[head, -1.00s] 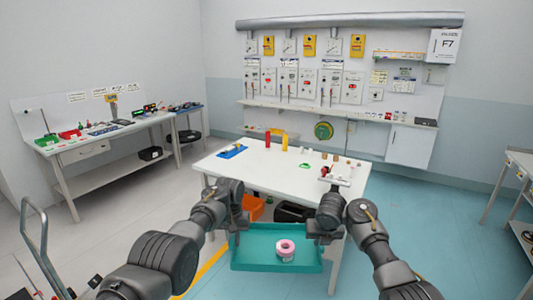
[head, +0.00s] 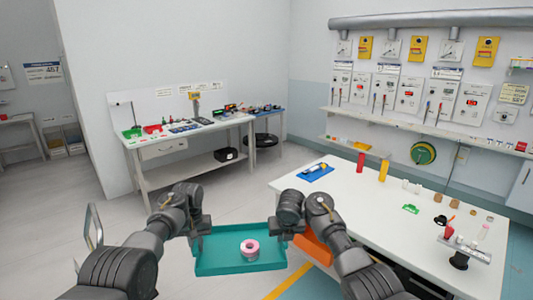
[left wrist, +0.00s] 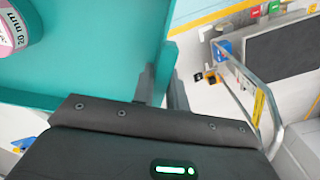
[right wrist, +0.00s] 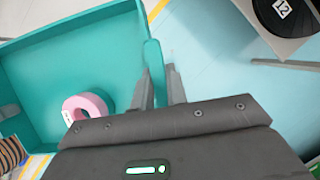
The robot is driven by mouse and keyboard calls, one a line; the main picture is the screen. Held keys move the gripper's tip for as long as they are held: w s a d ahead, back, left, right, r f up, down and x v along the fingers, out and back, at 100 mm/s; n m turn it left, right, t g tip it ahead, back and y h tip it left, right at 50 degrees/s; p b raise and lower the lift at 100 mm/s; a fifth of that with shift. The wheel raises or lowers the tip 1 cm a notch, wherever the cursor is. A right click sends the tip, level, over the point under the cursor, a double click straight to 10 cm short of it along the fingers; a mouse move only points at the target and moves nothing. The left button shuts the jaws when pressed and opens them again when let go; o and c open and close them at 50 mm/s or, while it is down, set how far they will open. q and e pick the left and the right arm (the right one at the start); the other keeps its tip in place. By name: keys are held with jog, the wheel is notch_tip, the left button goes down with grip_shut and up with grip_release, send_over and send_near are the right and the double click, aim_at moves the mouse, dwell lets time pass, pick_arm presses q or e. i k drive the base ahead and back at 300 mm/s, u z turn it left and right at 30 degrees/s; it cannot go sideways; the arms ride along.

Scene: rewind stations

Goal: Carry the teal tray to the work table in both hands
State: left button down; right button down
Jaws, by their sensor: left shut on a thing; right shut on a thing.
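The teal tray (head: 238,267) hangs in front of me between my two arms, above the floor and roughly level. A pink tape roll (head: 250,249) lies inside it; the roll also shows in the right wrist view (right wrist: 86,108). My left gripper (head: 196,240) is shut on the tray's left wall, and the left wrist view shows its fingers (left wrist: 162,88) around that wall. My right gripper (head: 282,236) is shut on the tray's right wall, seen between the fingers in the right wrist view (right wrist: 160,85). The white work table (head: 370,215) stands to the right of the tray.
The work table holds a blue mat (head: 315,173), red and yellow cylinders, small parts and a stand (head: 466,250). Its front left is bare. An orange bin (head: 314,247) sits by it. Another bench (head: 160,149) stands at the back left. Floor between is clear.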

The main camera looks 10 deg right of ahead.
aim_at(376, 198)
jog(key=z, duration=0.05)
jog(key=i, duration=1.45)
jog(key=z, duration=0.75)
jog(key=i, duration=1.1)
jog(key=z, duration=0.9)
jog(key=i, duration=0.25)
jog(key=z, duration=0.15)
